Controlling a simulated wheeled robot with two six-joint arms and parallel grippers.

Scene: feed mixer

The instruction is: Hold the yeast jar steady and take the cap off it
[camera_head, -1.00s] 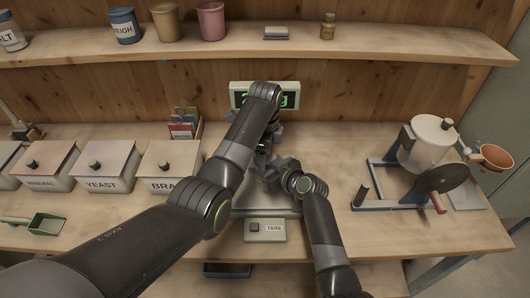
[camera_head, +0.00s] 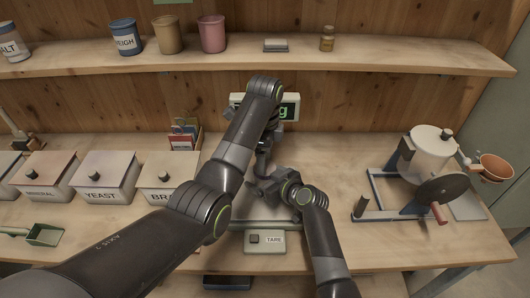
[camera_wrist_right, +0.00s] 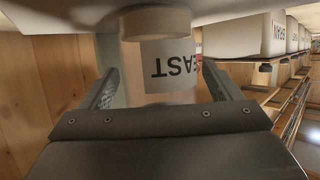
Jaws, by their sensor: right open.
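The yeast jar (camera_wrist_right: 165,68) shows in the right wrist view, which is upside down; part of its label is readable. A cream, round, cap-like piece (camera_wrist_right: 158,22) sits at the picture's top, against the pale surface and partly in front of the jar. My right gripper (camera_wrist_right: 163,88) is open, its fingers to either side of the jar in the picture; I see no grip on it. In the head view my right gripper (camera_head: 266,184) is over the scale. My left gripper (camera_head: 263,163) is beside it, mostly hidden by my left arm. The jar is hidden there.
The scale's tare panel (camera_head: 264,241) is in front of my grippers and its display (camera_head: 290,111) behind. Feed bins (camera_head: 107,178) stand on the left and a hand-cranked mill (camera_head: 433,155) on the right. A shelf (camera_head: 380,55) crosses the back. Bench between scale and mill is clear.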

